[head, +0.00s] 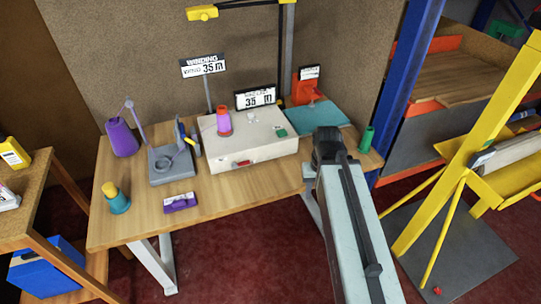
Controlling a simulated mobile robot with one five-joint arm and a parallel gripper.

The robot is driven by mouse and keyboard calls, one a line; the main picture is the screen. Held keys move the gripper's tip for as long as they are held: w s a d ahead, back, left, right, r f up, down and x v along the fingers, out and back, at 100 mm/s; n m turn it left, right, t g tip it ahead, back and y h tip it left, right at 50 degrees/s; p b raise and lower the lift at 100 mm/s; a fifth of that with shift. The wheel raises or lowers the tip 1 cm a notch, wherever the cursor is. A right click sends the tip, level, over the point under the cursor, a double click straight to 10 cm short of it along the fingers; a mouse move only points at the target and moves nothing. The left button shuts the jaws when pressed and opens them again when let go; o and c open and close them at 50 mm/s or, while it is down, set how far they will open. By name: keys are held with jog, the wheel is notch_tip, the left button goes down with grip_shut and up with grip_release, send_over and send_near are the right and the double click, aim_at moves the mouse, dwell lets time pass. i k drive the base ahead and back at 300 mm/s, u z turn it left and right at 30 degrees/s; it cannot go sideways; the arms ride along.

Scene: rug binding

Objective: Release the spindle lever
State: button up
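I cannot tell for sure which part is the spindle lever. A yellow stand (458,160) on the right carries a pale roll (510,152), and a small dark grey-green piece (482,157) sits at the roll's near end. On the wooden table, a grey device (172,165) has an upright blue-grey part and a ring. My arm reaches from the bottom edge over the table's right end. Its dark far end (328,147) is beside the white box. No fingers can be made out there, and nothing is seen held.
The wooden table (235,205) bears a white box (250,150), a purple vessel (121,137), a teal-and-yellow bottle (116,198), a purple labelled block (180,202) and a green cup (366,138). A blue rack post (408,80) stands behind. The table's front middle is clear.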

aim_at(234, 166)
jog(key=z, duration=1.35)
jog(key=k, duration=1.15)
jog(key=u, duration=1.45)
jog(key=i, duration=1)
jog(key=z, duration=0.05)
